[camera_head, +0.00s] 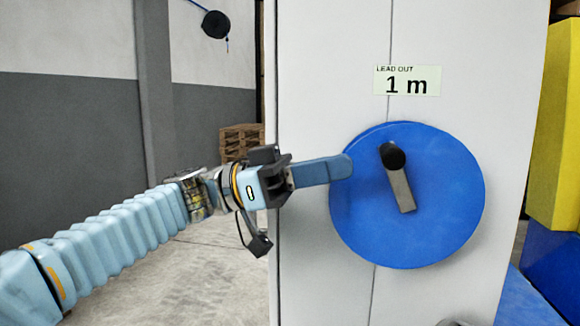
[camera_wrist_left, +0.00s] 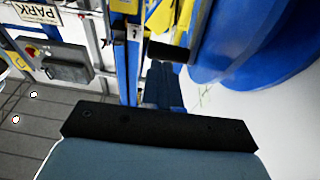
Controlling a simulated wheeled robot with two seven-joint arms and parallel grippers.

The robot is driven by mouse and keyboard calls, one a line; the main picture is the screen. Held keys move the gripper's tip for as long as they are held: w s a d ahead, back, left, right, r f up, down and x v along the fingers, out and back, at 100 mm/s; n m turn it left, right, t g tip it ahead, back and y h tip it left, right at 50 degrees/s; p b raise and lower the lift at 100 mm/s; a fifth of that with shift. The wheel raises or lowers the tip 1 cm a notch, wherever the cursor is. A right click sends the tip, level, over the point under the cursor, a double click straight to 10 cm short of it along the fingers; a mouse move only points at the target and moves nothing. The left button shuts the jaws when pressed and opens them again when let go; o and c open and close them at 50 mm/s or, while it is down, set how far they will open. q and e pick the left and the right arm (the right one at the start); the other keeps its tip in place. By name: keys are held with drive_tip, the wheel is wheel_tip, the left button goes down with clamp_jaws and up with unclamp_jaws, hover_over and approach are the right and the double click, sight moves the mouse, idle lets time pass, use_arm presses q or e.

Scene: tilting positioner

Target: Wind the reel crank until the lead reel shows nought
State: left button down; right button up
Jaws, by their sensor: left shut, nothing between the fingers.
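The blue lead reel (camera_head: 450,220) is a round disc on a pale panel; part of it also shows in the wrist view (camera_wrist_left: 270,45). Its reel crank is a grey bar (camera_head: 401,191) with a black knob (camera_head: 393,156) at the upper end, above the disc's middle. The display (camera_head: 407,81) above reads "LEAD OUT 1 m". My left gripper (camera_head: 343,168) is shut and empty. Its fingers point right and overlap the reel's left edge in the picture, left of the knob and apart from it. Whether they touch the disc I cannot tell. My right gripper is not in view.
The pale panel (camera_head: 320,70) stands upright behind the reel. Yellow (camera_head: 556,130) and blue blocks are at the right edge. A wooden pallet stack (camera_head: 240,140) stands far back. In the wrist view a "PARK" sign (camera_wrist_left: 36,10) and a grey box (camera_wrist_left: 66,65) show at the left.

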sight(383, 151)
use_arm(q)
drive_tip(key=shift+p+x, duration=0.35)
drive_tip(key=shift+x, duration=1.3)
drive_tip(key=shift+s+d+r+b, duration=0.1)
drive_tip(key=shift+d+r+b, duration=0.2)
drive_tip(key=shift+b, duration=0.65)
drive_tip(key=shift+d+r, duration=0.15)
drive_tip(key=shift+d, duration=0.15)
drive_tip(key=shift+s+d+r, duration=0.1)
drive_tip(key=shift+r, duration=0.2)
